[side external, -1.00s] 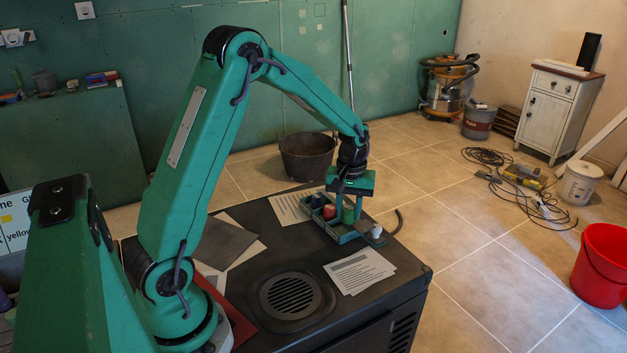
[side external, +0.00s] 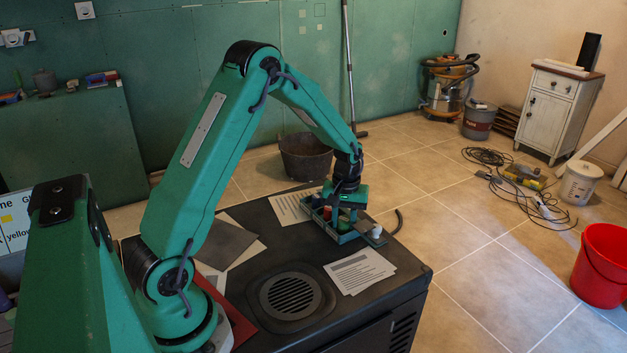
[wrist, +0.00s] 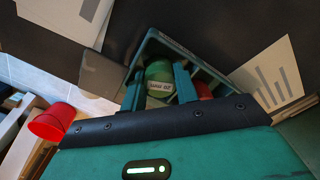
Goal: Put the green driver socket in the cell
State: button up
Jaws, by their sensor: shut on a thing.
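The green driver socket (wrist: 158,72) is a green cylinder with a pale printed label, seen between my fingers in the wrist view. My gripper (wrist: 158,86) is shut on it, with one finger on each side. In the side view my gripper (side external: 344,218) points down into the small teal divided tray (side external: 347,238) on the dark cabinet top. The tray's wall also shows in the wrist view (wrist: 193,52). The socket is low, within the tray's walls. Whether its bottom touches the tray floor is hidden.
A red piece (side external: 327,212) stands in the tray close beside my gripper; it also shows in the wrist view (wrist: 204,90). A small pale piece (side external: 377,231) is at the tray's right end. Printed sheets (side external: 358,271) lie flat in front. A round vent (side external: 291,289) is nearby.

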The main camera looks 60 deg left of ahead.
aim_at(344, 219)
jog(key=shift+f, duration=0.1)
jog(key=o, duration=0.7)
notch_tip(344, 219, up, 12)
dwell(0.7)
dwell(0.5)
